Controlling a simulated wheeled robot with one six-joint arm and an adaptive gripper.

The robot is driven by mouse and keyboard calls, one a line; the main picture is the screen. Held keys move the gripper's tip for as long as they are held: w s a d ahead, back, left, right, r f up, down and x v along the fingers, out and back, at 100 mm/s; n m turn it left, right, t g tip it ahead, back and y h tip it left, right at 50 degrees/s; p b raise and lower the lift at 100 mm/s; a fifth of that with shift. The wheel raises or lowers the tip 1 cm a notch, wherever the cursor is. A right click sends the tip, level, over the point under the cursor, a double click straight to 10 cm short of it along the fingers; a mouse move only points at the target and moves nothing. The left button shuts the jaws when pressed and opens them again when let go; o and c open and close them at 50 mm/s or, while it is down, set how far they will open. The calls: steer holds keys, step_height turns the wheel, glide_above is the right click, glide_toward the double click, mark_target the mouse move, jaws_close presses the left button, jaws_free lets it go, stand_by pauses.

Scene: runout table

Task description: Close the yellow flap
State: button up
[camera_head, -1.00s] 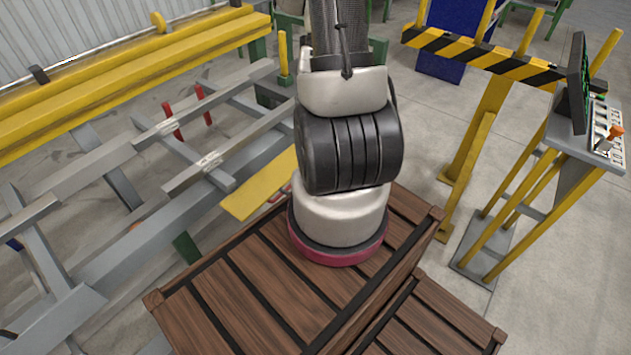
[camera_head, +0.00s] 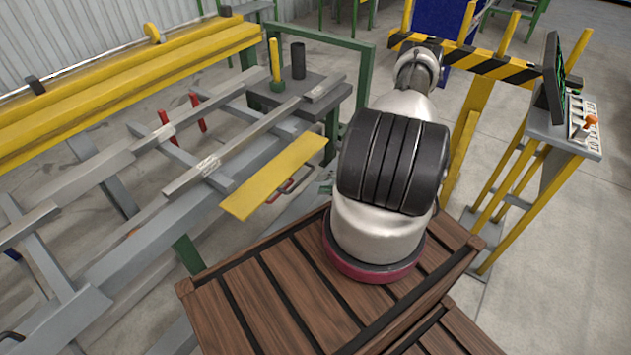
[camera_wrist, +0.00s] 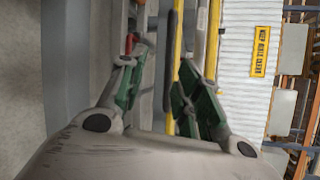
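The yellow flap (camera_head: 272,178) is a long flat plate at the near side of the grey table frame in the head view. A red handle (camera_head: 281,191) shows at its lower right edge. My arm stands to its right. A small green part beside the arm, right of the handle, looks like a fingertip of my gripper (camera_head: 326,189); the rest is hidden behind the arm. In the wrist view my gripper (camera_wrist: 160,75) has its two green-padded fingers apart. Yellow strips, a dark bar and a small red part show between and beyond them; I cannot tell which belongs to the flap.
Wooden crates (camera_head: 235,310) stand below my arm. The grey frame (camera_head: 150,250) with a long yellow beam (camera_head: 130,85) lies left. A green-framed stand (camera_head: 300,95) is behind the flap. A console (camera_head: 570,130) and striped barrier (camera_head: 480,62) stand right.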

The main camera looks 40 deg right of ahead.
mark_target(304, 177)
steer(key=w+a, duration=0.1)
steer(key=w, duration=0.1)
steer(key=w+a+n, duration=0.1)
steer(key=w+a, duration=0.1)
steer(key=w+a+n+t, duration=0.1)
steer(key=w, duration=0.2)
steer(key=shift+a+f+h, duration=0.15)
steer(key=shift+f+h, duration=0.15)
steer(key=shift+f, duration=0.1)
jaws_close()
